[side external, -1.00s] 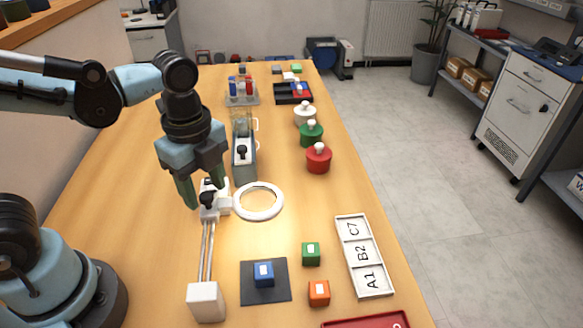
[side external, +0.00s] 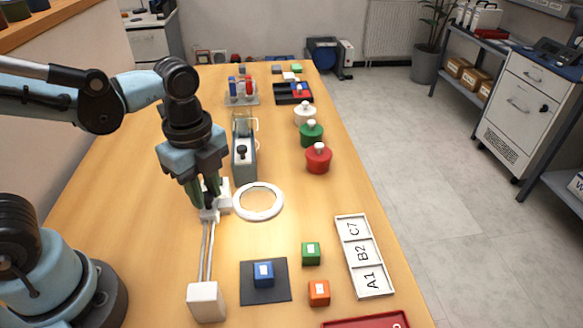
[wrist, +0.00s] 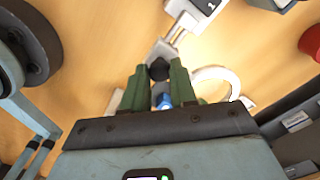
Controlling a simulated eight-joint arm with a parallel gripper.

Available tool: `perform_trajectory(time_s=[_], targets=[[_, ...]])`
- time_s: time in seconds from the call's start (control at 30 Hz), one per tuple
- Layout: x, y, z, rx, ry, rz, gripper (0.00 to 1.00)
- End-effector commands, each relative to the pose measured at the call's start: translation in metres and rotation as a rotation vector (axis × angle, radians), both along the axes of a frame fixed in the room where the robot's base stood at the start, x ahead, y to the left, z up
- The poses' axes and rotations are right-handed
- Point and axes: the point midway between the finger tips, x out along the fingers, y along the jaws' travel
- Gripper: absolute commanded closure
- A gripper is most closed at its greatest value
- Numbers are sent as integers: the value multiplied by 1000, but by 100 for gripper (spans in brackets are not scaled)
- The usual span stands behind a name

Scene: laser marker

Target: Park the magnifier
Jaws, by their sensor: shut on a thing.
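The magnifier (side external: 259,202) is a white ring on a short arm, joined to a white carriage (side external: 224,199) on two thin rails (side external: 207,252). The rails run toward a white block (side external: 206,301) near the front. The ring is also partly visible in the wrist view (wrist: 218,76). My gripper (side external: 208,201) points down over the carriage. Its green fingers are shut on the carriage's black knob (wrist: 158,69), seen between the fingertips in the wrist view. In the side view the fingers mostly hide the knob.
A blue cube (side external: 263,274) sits on a dark pad (side external: 281,293), with green (side external: 311,253) and orange (side external: 319,292) cubes beside it. A labelled white tray (side external: 378,288) lies to the right. A grey device (side external: 244,164) stands behind the carriage. Red, green and white knobbed pots line the right edge.

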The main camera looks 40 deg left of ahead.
Motion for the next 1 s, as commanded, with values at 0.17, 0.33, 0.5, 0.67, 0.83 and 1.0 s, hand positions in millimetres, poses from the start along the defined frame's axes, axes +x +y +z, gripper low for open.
perform_trajectory(time_s=[0.17,0.33,0.5,0.67,0.83,1.0], targets=[[5,5,0,1,2,3,100],[9,9,0,3,0,1,100],[10,10,0,5,-4,2,69],[10,9,0,3,-3,1,47],[9,9,0,2,-1,0,47],[9,9,2,1,1,0,47]])
